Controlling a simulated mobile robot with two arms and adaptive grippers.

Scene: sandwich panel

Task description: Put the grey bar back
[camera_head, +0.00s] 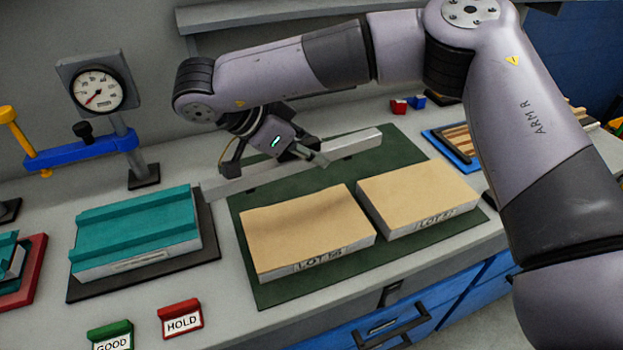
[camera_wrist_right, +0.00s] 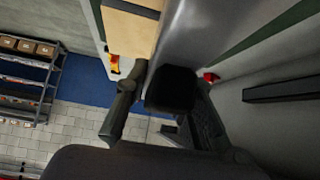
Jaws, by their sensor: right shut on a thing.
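The grey bar (camera_head: 352,144) is long and straight. It lies across the back of the green mat (camera_head: 405,150), behind two tan-topped panels, and its left end reaches past the mat towards the teal panel. My right gripper (camera_head: 280,162) is over the middle of the bar and shut on it, hiding part of it. In the right wrist view the bar (camera_wrist_right: 200,38) runs up from between the dark fingers (camera_wrist_right: 150,95). I cannot tell whether the bar touches the mat or hangs just above it. My left gripper is not in view.
The left tan panel (camera_head: 305,225) and right tan panel (camera_head: 415,190) lie close in front of the bar. A teal panel (camera_head: 135,230) and a dial gauge stand (camera_head: 125,130) are at left. A red HOLD sign (camera_head: 180,318) and green GOOD sign (camera_head: 110,338) stand in front.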

